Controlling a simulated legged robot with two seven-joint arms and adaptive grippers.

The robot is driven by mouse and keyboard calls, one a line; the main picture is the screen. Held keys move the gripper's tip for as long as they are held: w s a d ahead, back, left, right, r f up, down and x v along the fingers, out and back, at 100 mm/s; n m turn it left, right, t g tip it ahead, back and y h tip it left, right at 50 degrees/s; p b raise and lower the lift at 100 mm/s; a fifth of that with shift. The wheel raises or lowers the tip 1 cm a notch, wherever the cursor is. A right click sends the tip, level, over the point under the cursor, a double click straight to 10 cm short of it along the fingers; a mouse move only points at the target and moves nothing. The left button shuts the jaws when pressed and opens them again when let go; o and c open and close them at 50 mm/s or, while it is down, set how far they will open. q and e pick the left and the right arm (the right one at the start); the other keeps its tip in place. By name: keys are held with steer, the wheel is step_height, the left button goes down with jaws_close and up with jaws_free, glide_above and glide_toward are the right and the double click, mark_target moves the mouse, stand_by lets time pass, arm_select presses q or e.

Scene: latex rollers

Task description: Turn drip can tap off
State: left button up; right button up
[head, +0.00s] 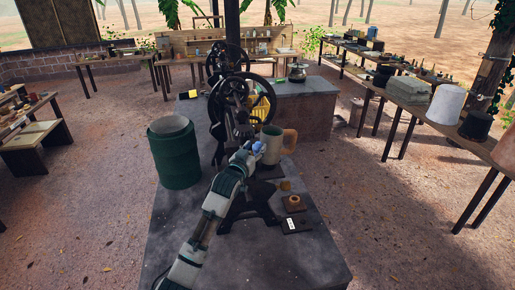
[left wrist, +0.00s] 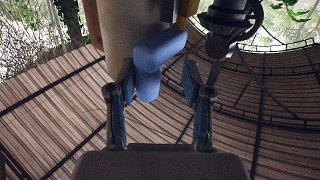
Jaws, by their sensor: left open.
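The drip can is a beige mug-shaped vessel (head: 274,146) with a side handle, standing by the roller machine in the head view. In the left wrist view the blue tap handle (left wrist: 158,52) reaches down between my fingertips. My left gripper (head: 247,155) is open at the tap. Its two fingers (left wrist: 158,80) stand on either side of the handle, with visible gaps to it. My right gripper is not in view.
A dark roller machine with large wheels (head: 228,98) stands behind and left of the can. A green barrel (head: 176,160) is left of my arm. Small blocks (head: 293,203) lie on the grey bench (head: 290,260). Tables with goods line the right side.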

arm_select(q)
steer(key=shift+a, duration=0.85)
steer(key=c, duration=0.5)
steer(key=shift+d, duration=0.15)
steer(key=c, duration=0.4)
steer(key=shift+s+d, duration=0.1)
steer(key=shift+d, duration=0.25)
jaws_close()
steer(key=shift+d, duration=1)
steer(key=shift+a+f, duration=0.1)
steer(key=shift+a, duration=0.15)
steer(key=shift+a+n+y, duration=0.15)
steer(key=shift+n+y, duration=0.15)
steer(key=shift+y, duration=0.2)
steer(key=shift+n+t+y+b, duration=0.3)
steer(key=shift+n+t+y, duration=0.1)
steer(key=shift+n+y, duration=0.25)
steer(key=shift+d+y, duration=0.25)
steer(key=o, duration=0.8)
jaws_free()
steer(key=shift+o, duration=0.5)
steer(key=shift+w, duration=0.2)
steer(key=shift+s, duration=0.25)
steer(key=v, duration=1.1)
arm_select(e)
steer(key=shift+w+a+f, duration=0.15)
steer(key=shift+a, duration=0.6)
